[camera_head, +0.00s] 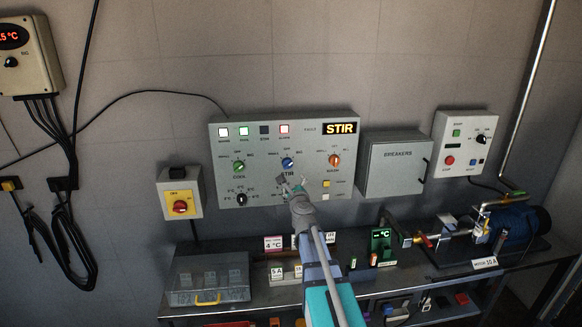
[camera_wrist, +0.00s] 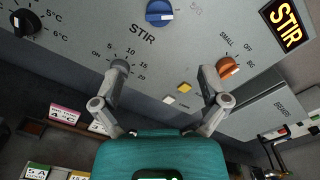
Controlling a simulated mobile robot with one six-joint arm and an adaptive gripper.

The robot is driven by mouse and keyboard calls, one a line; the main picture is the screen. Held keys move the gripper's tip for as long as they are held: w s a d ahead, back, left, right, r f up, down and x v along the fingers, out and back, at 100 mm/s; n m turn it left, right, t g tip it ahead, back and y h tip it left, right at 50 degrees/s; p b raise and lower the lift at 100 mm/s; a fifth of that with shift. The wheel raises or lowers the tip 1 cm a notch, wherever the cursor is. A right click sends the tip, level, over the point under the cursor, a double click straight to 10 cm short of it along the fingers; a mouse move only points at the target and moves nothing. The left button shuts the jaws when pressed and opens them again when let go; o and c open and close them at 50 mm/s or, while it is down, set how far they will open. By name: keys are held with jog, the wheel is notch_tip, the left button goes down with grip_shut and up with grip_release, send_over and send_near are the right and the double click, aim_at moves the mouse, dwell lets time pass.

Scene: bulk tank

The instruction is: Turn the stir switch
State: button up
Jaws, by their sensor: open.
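The blue knob (camera_head: 288,162) sits in the upper middle of the grey control panel (camera_head: 222,180), with the word STIR printed under it. In the wrist view the blue knob (camera_wrist: 160,13) is at the top edge, partly cut off, with a white mark toward its right. My gripper (camera_head: 291,184) is open and empty in front of the panel, just below the blue knob and apart from it. In the wrist view my gripper (camera_wrist: 160,70) has its fingers spread below the knob. The left fingertip covers the middle of a dial marked 5 to 20.
A green knob (camera_head: 239,167), an orange knob (camera_head: 335,160) and a black knob (camera_head: 241,199) are on the same panel. A lit STIR sign (camera_head: 341,128) is at its upper right. A breaker box (camera_head: 394,168) stands right of it. A bench with small items lies below.

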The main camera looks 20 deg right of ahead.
aim_at(289, 167)
jog(key=x, duration=1.3)
jog(key=shift+w+d+f, duration=0.1)
jog(key=shift+w, duration=0.3)
